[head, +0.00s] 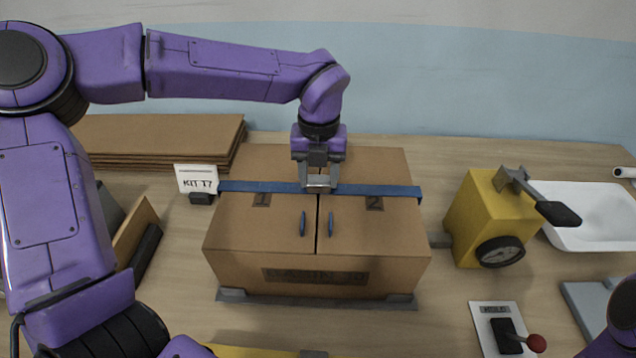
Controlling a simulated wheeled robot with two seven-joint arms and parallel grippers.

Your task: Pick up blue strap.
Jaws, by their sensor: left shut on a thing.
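The blue strap (265,187) runs left to right across the top of a closed brown cardboard box (245,235). Its ends reach slightly past the box's left and right edges. My left gripper (319,186) points down from above at the strap's middle and is shut on it. The strap looks straight and lies at or very near the box top; any small gap under it cannot be told. The part of the strap between the fingers is partly hidden. Part of my right arm (615,325) shows at the lower right corner; its gripper is not in view.
A sign reading KIT 17 (197,179) stands close to the strap's left end. A yellow device with a lever and dial (478,215) stands right of the box. Flat cardboard sheets (150,135) lie at the back left. A white tray (590,225) and a red-knobbed lever plate (490,315) are at the right.

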